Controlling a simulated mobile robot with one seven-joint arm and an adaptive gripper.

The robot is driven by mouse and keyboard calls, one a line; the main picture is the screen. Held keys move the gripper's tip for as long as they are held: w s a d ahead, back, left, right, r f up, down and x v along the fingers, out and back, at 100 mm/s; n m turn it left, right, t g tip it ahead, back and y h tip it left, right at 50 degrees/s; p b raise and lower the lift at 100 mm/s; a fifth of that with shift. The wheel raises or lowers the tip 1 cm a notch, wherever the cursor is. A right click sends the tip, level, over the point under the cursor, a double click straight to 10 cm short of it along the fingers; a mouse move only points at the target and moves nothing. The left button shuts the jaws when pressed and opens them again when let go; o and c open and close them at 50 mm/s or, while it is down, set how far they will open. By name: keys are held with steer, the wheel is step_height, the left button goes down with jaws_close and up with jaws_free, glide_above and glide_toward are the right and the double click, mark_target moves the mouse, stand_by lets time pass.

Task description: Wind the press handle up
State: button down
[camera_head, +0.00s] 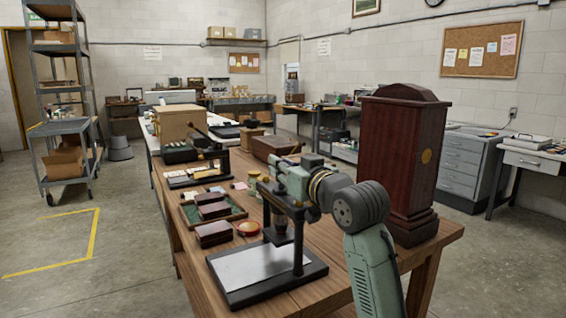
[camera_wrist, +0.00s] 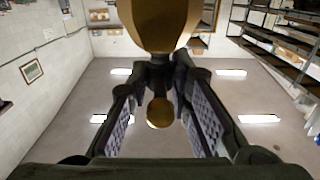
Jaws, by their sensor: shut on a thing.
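The press (camera_head: 301,252) stands upright on the near part of the wooden table in the head view, with a dark frame and a pale plate on its black base. My arm reaches in from the lower right, and its end is at the top of the press. My gripper (camera_wrist: 165,66) is shut on the press handle, seen as a large gold-coloured piece (camera_wrist: 160,22) at the top of the wrist view. A smaller round gold part (camera_wrist: 160,112) shows between the finger pads. In the head view my arm and the press frame hide the grip and most of the handle.
A tall dark wooden case (camera_head: 398,160) stands close to the right of my arm. A green-lined tray (camera_head: 236,207) with brown boxes and a small orange dish (camera_head: 248,229) lie left of the press. More boxes and instruments fill the table behind. Open floor lies at left.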

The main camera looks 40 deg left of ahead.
stand_by(0.3)
steer(key=c, duration=1.5)
jaws_free()
steer(key=shift+o, duration=0.2)
steer(key=v, duration=1.2)
steer(key=shift+w, duration=0.1)
